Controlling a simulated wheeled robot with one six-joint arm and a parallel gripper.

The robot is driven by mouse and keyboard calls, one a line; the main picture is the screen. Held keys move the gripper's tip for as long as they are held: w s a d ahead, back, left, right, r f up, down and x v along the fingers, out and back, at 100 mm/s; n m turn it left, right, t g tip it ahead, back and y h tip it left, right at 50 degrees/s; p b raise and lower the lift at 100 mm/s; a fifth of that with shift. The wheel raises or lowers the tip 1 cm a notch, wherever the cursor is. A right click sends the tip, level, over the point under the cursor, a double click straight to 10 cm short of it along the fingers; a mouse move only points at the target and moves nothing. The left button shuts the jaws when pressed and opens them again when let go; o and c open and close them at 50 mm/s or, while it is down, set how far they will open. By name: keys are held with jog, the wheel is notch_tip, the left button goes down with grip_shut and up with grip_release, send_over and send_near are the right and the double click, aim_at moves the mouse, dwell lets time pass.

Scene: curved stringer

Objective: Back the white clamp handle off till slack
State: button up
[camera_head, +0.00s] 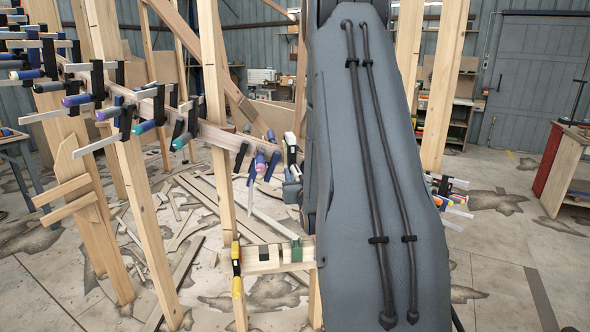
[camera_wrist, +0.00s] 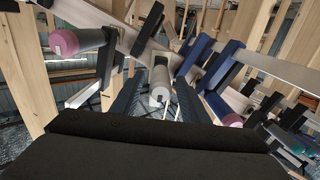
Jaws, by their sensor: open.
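The white clamp handle (camera_wrist: 159,84) is a pale cylinder near the middle of the wrist view, below the wooden stringer. My gripper (camera_wrist: 158,101) is open, with one dark ribbed finger on each side of the handle's lower end. Gaps seem to show between the fingers and the handle; I cannot tell whether either finger touches it. In the head view my arm covers much of the right centre, and I cannot clearly make out the white handle or my fingertips there.
A pink-handled clamp (camera_wrist: 78,41) is close on the left and a blue clamp (camera_wrist: 213,65) close on the right. The curved stringer (camera_head: 222,137) carries several more clamps. Wooden posts (camera_head: 215,110) stand around it, and offcuts (camera_head: 205,195) litter the floor.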

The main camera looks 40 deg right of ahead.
aim_at(295, 169)
jog(key=shift+p+x, duration=0.5)
jog(key=shift+x, duration=1.65)
jog(key=shift+c, duration=0.2)
grip_shut()
